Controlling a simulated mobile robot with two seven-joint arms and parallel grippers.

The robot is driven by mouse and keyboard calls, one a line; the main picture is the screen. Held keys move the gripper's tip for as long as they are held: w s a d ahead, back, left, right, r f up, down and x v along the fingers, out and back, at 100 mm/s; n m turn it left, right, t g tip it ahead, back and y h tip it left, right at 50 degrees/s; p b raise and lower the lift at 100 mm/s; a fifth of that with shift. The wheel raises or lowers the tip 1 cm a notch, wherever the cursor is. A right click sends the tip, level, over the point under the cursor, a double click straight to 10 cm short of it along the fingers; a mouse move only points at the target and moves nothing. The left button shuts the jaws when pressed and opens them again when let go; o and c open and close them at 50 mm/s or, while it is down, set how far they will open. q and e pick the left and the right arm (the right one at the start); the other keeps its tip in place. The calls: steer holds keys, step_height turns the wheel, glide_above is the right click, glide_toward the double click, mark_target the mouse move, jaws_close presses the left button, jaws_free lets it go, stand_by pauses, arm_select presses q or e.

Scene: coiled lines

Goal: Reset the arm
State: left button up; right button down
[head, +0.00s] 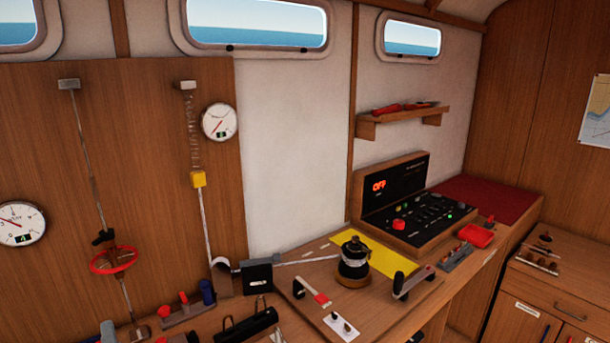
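Neither of my grippers is in view, and I see no part of my arms, so how they are posed and whether they hold anything is hidden. On the worktop (285,272) a black winch-like drum (354,262) stands upright at the middle. A lever with a red part (318,298) lies in front of it to the left. A thin pale line runs from the drum left to a black box (258,276).
A control box (398,222) with a lit "OFF" stands behind the drum. Left, a wooden panel (45,120) carries gauges, a red handwheel (114,260) and a yellow block (198,179) under a spring. A black cylinder (250,326) lies at the front. A shelf (402,118) sticks out above.

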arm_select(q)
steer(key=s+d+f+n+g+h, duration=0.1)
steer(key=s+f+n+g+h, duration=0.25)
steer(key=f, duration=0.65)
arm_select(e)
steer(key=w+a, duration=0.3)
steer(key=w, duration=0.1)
arm_select(q)
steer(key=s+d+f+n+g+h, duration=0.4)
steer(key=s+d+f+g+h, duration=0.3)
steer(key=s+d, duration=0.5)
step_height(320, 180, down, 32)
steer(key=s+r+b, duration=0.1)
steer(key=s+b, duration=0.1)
steer(key=b, duration=0.6)
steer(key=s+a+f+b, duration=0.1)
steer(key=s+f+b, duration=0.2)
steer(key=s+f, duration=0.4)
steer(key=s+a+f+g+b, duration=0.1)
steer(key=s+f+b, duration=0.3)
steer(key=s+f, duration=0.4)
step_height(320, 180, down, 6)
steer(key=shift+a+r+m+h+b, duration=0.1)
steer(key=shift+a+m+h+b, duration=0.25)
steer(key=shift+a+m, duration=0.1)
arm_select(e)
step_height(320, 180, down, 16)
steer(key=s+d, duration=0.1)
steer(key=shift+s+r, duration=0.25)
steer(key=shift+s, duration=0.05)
